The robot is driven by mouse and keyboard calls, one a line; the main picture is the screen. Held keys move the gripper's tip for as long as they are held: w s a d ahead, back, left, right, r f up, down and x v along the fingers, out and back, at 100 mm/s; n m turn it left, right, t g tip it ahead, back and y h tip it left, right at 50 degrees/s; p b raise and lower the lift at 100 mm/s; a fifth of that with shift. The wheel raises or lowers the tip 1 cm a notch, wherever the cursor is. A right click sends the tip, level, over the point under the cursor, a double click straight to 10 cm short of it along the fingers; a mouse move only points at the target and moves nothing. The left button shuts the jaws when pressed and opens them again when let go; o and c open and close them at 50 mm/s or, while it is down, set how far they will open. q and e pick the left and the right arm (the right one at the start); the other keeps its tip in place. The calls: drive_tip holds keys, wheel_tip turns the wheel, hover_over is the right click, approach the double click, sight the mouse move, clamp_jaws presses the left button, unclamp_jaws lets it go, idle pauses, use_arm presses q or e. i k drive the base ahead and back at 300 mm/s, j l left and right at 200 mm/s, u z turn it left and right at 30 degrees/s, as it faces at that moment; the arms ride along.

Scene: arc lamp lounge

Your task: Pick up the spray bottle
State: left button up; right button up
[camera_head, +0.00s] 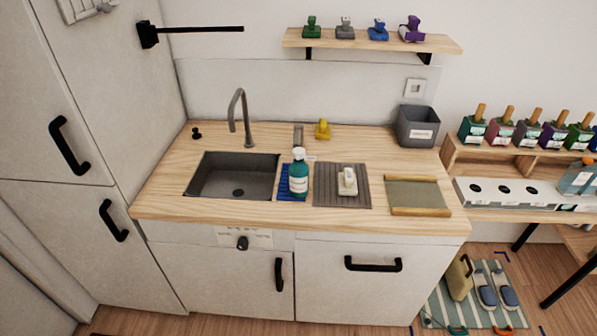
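A translucent blue bottle (577,180) with an orange-brown part stands on the bench at the right edge, partly cut off. Neither of my grippers shows in the head view.
The sink (232,177) lies left of the teal bottle. A ribbed grey mat (328,199) bears a small white item (347,181). A grey bin (416,127), yellow item (323,129) and faucet (240,111) stand behind. A shelf (372,41) hangs above. The counter's front strip is clear.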

sight(298, 170)
drive_tip(key=l+u, duration=0.1)
drive_tip(key=u, duration=0.3)
drive_tip(key=l+u, duration=0.1)
drive_tip(key=u, duration=0.25)
drive_tip(key=i+l+u, duration=0.1)
drive_tip(key=u, duration=0.3)
drive_tip(key=l+u, duration=0.35)
drive_tip(key=l, duration=0.15)
drive_tip(key=k+l+u, duration=0.1)
drive_tip(key=l+u, duration=0.25)
drive_tip(key=l, duration=0.15)
